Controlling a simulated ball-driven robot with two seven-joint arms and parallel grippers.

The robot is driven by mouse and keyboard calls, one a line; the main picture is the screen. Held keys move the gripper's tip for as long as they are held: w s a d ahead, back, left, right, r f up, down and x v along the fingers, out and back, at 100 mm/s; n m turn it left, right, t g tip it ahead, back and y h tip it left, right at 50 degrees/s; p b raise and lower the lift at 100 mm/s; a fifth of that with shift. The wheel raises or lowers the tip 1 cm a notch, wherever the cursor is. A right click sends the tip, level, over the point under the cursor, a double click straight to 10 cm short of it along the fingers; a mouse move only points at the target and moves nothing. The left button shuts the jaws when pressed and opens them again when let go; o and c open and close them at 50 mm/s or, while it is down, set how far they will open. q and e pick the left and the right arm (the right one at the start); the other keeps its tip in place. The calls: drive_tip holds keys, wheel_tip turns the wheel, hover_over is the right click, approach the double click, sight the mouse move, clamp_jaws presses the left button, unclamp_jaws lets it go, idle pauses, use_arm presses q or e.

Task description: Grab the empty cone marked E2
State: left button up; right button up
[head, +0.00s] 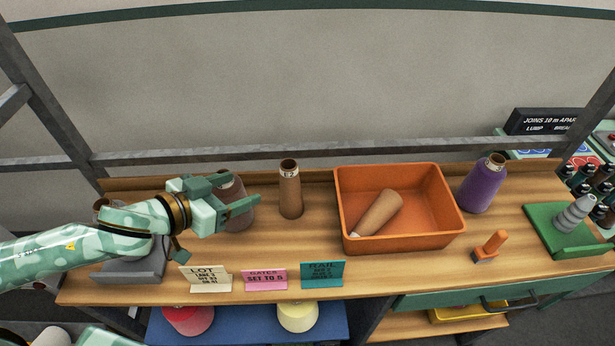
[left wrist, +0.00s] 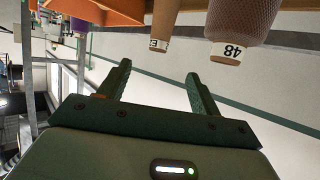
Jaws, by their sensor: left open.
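A bare brown cone (head: 290,192) stands upright on the wooden shelf, left of the orange bin. In the left wrist view this brown cone (left wrist: 165,18) appears upside down at the top, with a pale label band starting with E; its digit is not legible. A second bare brown cone (head: 379,212) lies tilted inside the bin; its marking is not readable. My left gripper (head: 247,190) is open and empty, left of the standing cone and in front of a mauve wound cone. In the wrist view the open fingers (left wrist: 158,72) point toward the standing cone, apart from it.
The orange bin (head: 449,226) is to the right, then a purple cone (head: 482,185). LOT, GATES and RAIL cards (head: 322,274) line the front edge.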

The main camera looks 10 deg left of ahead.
sight(283, 173)
use_arm(q)
drive_tip(key=x, duration=1.5)
drive_tip(key=shift+w+d+f, duration=0.15)
drive_tip(key=shift+w+d, duration=0.15)
drive_tip(key=shift+s, duration=0.15)
drive_tip(key=shift+a, duration=0.1)
drive_tip(key=c, duration=1.3)
